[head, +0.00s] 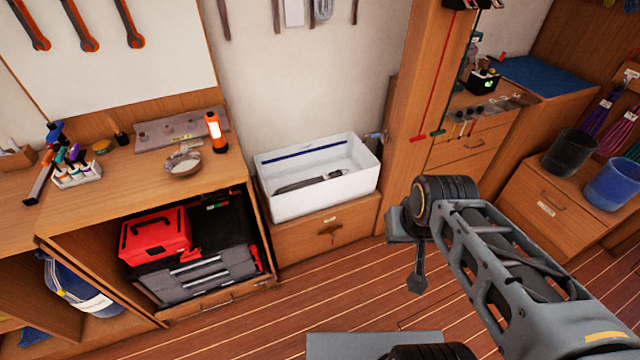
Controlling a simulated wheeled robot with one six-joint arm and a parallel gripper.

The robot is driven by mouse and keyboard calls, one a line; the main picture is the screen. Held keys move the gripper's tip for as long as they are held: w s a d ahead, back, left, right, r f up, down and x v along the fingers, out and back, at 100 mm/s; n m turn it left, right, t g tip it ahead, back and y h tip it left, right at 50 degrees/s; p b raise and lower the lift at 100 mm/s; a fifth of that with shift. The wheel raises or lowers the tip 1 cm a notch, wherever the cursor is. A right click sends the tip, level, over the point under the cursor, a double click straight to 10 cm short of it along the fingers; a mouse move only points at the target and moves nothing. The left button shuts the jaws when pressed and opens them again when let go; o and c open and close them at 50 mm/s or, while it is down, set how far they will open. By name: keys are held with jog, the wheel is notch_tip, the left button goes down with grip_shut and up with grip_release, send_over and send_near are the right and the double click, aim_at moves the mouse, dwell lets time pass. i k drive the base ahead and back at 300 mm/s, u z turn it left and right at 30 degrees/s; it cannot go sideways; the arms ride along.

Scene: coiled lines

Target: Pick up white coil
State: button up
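I cannot pick out a white coil with certainty. A pale grey-white looped thing (323,9) hangs on the back wall at the top edge, cut off by the frame. My arm reaches in from the lower right. My gripper (417,278) is at its far end, pointing down over the wooden floor, to the right of the white bin. It is partly hidden behind my wrist, so its opening and anything in it cannot be made out. It is well apart from the looped thing.
A white bin (318,205) holding a dark object stands on a low wooden cabinet. A red toolbox (155,238) sits in the left cabinet. A wooden post (412,130) rises right of the bin. Two buckets (568,153) (612,184) stand at the right. Floor in front is clear.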

aim_at(325, 176)
jog(key=i, duration=1.7)
jog(key=u, duration=1.15)
